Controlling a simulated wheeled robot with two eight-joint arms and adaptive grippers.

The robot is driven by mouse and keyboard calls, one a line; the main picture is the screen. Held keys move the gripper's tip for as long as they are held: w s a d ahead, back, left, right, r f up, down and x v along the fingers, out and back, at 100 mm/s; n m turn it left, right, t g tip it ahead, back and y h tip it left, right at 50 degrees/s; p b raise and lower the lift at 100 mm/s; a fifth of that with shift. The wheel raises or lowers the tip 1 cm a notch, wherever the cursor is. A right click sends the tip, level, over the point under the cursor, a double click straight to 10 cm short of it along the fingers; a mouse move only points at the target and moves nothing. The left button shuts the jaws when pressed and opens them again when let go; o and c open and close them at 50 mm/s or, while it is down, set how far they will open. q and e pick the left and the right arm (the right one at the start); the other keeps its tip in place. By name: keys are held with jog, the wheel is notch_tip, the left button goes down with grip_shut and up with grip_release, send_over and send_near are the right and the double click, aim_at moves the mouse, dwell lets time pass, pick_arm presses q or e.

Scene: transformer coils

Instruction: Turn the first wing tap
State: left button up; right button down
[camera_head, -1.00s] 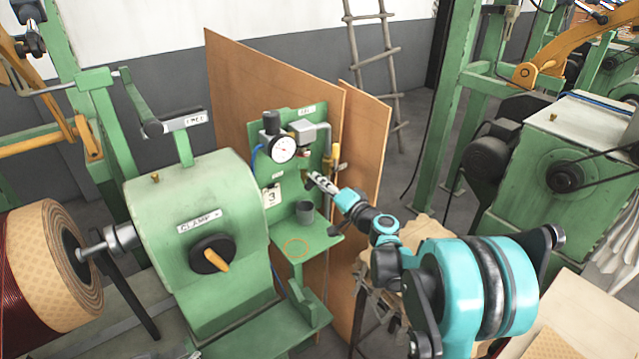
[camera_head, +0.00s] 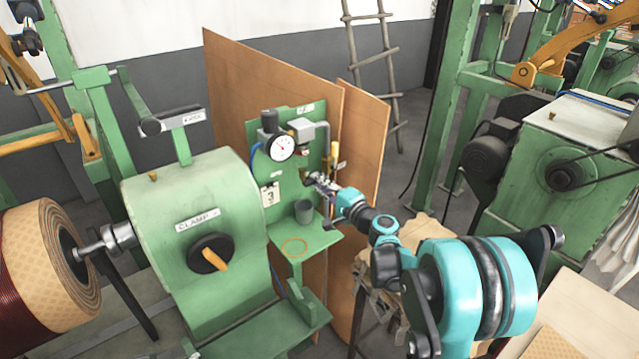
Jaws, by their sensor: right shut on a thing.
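A green panel (camera_head: 285,120) stands upright in the middle, with a dial gauge (camera_head: 282,147) and a small card with the number 3 on it. My right arm reaches in from the lower right. My right gripper (camera_head: 313,181) is at the panel's lower right part, shut on the wing tap there. The fingers hide most of the tap, so its angle is hard to read. My left gripper is out of view.
A green machine with a black clamp knob (camera_head: 210,253) stands at left. Brown boards (camera_head: 232,85) stand behind the panel.

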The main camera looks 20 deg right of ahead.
jog(key=c, duration=1.6)
grip_release()
jog(key=v, duration=1.2)
